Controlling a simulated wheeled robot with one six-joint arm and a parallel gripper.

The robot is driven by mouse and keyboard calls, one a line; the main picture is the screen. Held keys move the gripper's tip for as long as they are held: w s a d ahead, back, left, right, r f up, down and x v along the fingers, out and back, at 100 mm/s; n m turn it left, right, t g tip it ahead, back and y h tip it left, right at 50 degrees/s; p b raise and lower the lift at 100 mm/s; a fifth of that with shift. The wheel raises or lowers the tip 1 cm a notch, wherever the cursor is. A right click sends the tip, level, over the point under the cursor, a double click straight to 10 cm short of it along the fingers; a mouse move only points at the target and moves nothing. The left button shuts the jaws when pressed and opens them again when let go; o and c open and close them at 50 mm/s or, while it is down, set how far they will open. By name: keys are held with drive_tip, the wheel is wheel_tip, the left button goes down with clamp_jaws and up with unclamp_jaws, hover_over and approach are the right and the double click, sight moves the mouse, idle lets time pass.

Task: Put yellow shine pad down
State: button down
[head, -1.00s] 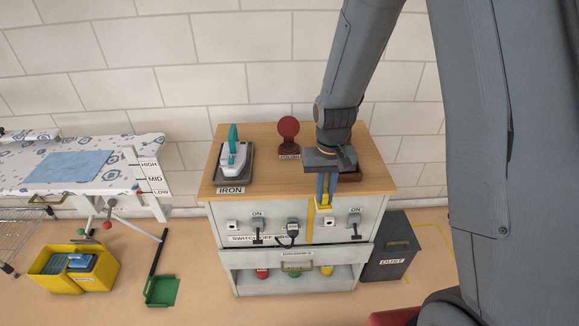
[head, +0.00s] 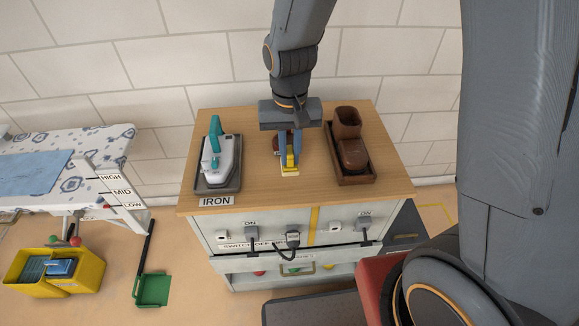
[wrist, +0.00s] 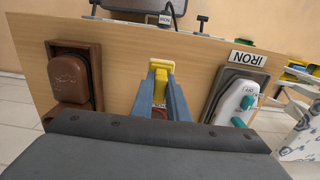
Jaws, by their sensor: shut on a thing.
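My gripper (head: 287,158) is shut on the yellow shine pad (head: 289,171) and points down over the middle of the wooden cabinet top (head: 250,185). The pad is at or just above the wood; I cannot tell if it touches. The wrist view shows the pad (wrist: 160,68) between my two blue-grey fingers, near the cabinet's front edge. Behind my fingers, the red polish item (head: 276,144) is mostly hidden.
A white and teal iron (head: 217,158) stands on a dark tray at the left, by the IRON label (head: 216,200). A brown boot (head: 350,150) stands in a brown tray at the right. Switches and plugs (head: 293,238) line the cabinet front.

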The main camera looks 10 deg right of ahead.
sight(290, 168)
drive_tip(key=shift+f+p, duration=0.3)
drive_tip(key=shift+f, duration=2.4)
drive_tip(key=shift+f, duration=0.1)
drive_tip(key=c, duration=1.7)
unclamp_jaws()
wheel_tip(290, 168, up, 12)
drive_tip(key=shift+f+b, duration=0.1)
drive_tip(key=shift+b, duration=0.75)
drive_tip(key=shift+t, duration=0.4)
drive_tip(key=s+d, duration=0.2)
drive_tip(key=d, duration=0.2)
drive_tip(key=s+d, duration=0.3)
drive_tip(key=d, duration=0.1)
drive_tip(key=s+d+f, duration=0.1)
drive_tip(key=s+d, duration=0.1)
drive_tip(key=d, duration=0.2)
drive_tip(key=shift+s+d, duration=0.2)
drive_tip(key=shift+d, duration=0.2)
